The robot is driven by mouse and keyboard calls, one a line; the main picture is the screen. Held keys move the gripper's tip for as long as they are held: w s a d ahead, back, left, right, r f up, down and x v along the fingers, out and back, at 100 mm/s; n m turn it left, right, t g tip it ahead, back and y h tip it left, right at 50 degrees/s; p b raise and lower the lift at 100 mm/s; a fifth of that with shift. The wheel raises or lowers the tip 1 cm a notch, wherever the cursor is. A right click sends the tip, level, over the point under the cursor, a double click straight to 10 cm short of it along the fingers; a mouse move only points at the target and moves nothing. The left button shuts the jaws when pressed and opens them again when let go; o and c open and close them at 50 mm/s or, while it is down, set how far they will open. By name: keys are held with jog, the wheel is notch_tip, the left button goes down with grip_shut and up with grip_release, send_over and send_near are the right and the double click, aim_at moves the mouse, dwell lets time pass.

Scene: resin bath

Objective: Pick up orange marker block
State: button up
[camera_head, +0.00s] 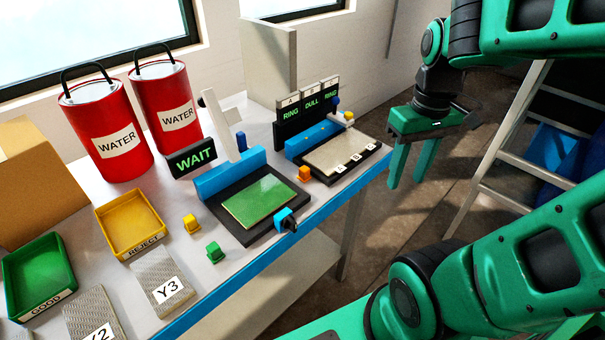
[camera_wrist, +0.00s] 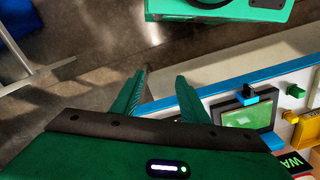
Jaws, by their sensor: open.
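The orange marker block (camera_head: 305,174) stands on the table in the head view, between the black fixture with the green plate and the ringed test station. My gripper (camera_head: 407,184) hangs to the right of the table's blue front edge, over the floor. Its green fingers are apart with nothing between them. It is clear of the block, which lies to its left. In the wrist view the open fingers (camera_wrist: 160,77) show at the centre, and I cannot make out the orange block there.
The fixture with the green plate (camera_head: 262,201) and the ring station's pale plate (camera_head: 341,150) flank the block. A yellow block (camera_head: 191,225), a green block (camera_head: 213,252) and a blue block (camera_head: 241,142) stand nearby. A ladder (camera_head: 497,150) stands right of my gripper.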

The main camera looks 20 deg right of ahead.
jog(key=w+a+r+n, duration=0.1)
jog(key=w+a+n, duration=0.4)
jog(key=w+n, duration=0.6)
jog(key=n, duration=1.2)
send_over(304, 168)
notch_tip(304, 168, down, 5)
jog(key=shift+w+a+f, duration=0.1)
jog(key=shift+w, duration=0.05)
jog(key=shift+s+f, duration=0.2)
jog(key=shift+f, duration=2.75)
grip_shut()
